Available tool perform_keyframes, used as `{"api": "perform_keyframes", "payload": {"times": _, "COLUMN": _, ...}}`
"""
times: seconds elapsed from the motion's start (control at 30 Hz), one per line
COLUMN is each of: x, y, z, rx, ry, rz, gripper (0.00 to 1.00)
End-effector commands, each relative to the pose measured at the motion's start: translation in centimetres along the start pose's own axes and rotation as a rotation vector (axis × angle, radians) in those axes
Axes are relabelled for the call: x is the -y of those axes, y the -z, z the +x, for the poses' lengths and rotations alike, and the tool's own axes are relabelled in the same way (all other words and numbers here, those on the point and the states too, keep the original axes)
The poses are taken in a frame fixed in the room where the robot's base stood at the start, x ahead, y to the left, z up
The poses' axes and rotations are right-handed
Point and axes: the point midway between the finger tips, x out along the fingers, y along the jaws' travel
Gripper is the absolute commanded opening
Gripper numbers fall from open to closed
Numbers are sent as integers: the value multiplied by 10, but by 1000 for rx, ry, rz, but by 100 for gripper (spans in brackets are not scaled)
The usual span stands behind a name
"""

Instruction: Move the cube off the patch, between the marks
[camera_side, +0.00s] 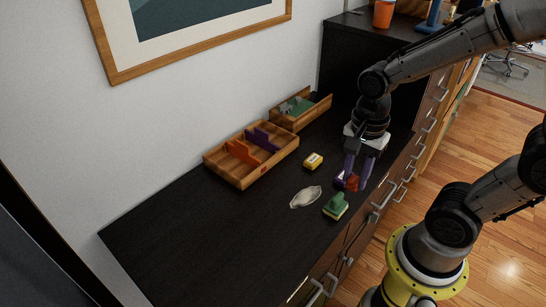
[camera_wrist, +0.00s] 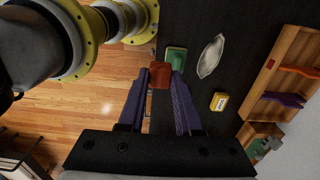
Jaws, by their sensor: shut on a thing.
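A red cube (camera_wrist: 160,76) sits between the two purple fingers of my gripper (camera_wrist: 160,84) in the wrist view. The fingers are shut on it. In the side view the cube (camera_side: 352,182) shows partly between the fingertips, low over the dark desk top near its front edge. A finger hides part of it, and I cannot tell whether it touches the desk. I cannot make out a patch or any marks in either view.
A green block with a pale base (camera_side: 335,206) lies close to the gripper. A pale leaf-shaped dish (camera_side: 305,197) and a yellow block (camera_side: 313,161) lie nearby. Wooden trays (camera_side: 225,172) stand along the wall. The left part of the desk (camera_side: 190,240) is clear.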

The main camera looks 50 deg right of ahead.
Motion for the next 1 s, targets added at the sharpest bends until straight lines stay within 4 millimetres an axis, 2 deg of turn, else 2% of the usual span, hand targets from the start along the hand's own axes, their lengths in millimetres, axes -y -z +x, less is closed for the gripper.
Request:
{"api": "perform_keyframes", "payload": {"times": 0.27, "x": 88, "y": 11, "z": -27, "rx": 0, "ry": -1, "rz": -10, "gripper": 0}}
{"api": "perform_keyframes", "payload": {"times": 0.4, "x": 136, "y": 19, "z": -30, "rx": 0, "ry": -3, "rz": -9, "gripper": 0}}
{"api": "perform_keyframes", "payload": {"times": 0.5, "x": 163, "y": 25, "z": -26, "rx": 0, "ry": -3, "rz": -4, "gripper": 0}}
{"api": "perform_keyframes", "payload": {"times": 0.63, "x": 185, "y": 31, "z": -16, "rx": 0, "ry": -3, "rz": 4, "gripper": 0}}
{"api": "perform_keyframes", "payload": {"times": 0.87, "x": 201, "y": 36, "z": 6, "rx": 0, "ry": -3, "rz": 12, "gripper": 0}}
{"api": "perform_keyframes", "payload": {"times": 1.0, "x": 227, "y": 39, "z": 18, "rx": 0, "ry": -2, "rz": 12, "gripper": 0}}
